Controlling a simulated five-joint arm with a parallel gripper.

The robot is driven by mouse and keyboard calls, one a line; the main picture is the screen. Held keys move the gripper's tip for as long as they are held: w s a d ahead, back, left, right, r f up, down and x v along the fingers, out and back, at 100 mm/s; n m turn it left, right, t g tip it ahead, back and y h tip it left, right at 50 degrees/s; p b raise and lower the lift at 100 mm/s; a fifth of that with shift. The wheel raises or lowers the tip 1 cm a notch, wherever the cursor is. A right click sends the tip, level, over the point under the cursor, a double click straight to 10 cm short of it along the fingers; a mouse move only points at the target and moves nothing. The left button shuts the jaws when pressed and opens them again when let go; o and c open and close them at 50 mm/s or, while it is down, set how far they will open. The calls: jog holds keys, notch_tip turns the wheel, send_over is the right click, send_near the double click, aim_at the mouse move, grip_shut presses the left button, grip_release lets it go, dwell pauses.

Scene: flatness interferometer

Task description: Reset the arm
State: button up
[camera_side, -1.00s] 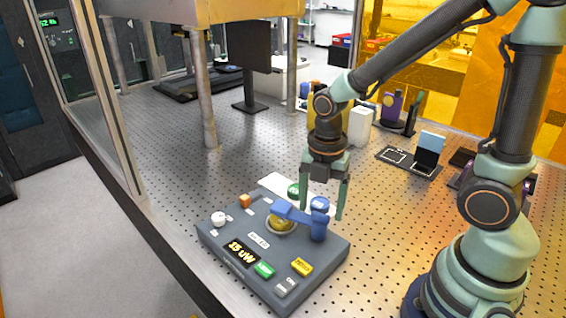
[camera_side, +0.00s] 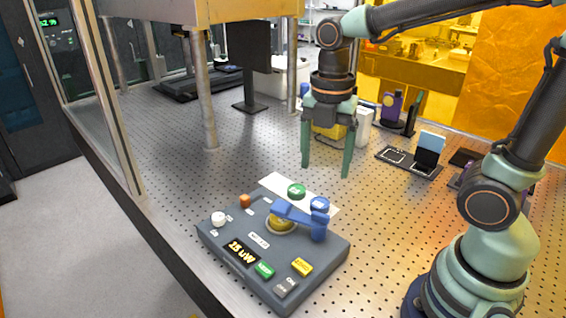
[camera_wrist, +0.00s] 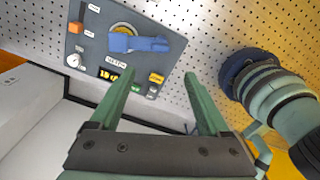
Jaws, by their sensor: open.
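My gripper (camera_side: 326,172) is open and empty, with its two green fingers pointing down. It is in the air above and behind the grey control box (camera_side: 225,236), touching nothing. In the wrist view my gripper (camera_wrist: 163,88) shows both fingers spread apart, with the control box (camera_wrist: 88,50) beyond them. The box carries a blue lever arm (camera_side: 296,215) over a gold disc (camera_side: 281,226), a white knob (camera_side: 218,218), an orange block (camera_side: 245,200), a yellow button (camera_side: 302,267), a green button (camera_side: 264,270) and a lit display (camera_side: 241,252).
A white sheet (camera_side: 276,182) with a green round piece (camera_side: 296,190) lies behind the box. A black monitor (camera_side: 249,48), a metal post (camera_side: 203,95) and a black stand with a blue card (camera_side: 431,141) stand farther back. The perforated table (camera_side: 180,165) is clear at left.

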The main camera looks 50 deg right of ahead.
jog(key=d+r+m+t, duration=0.1)
jog(key=m+t, duration=0.1)
jog(key=m, duration=0.5)
jog(key=d+r+m+t, duration=0.1)
jog(key=m, duration=0.6)
jog(key=s+d+r+m+t, duration=0.1)
jog(key=m+t, duration=0.1)
jog(key=m, duration=0.6)
jog(key=shift+r+t, duration=0.1)
jog(key=shift+t, duration=0.2)
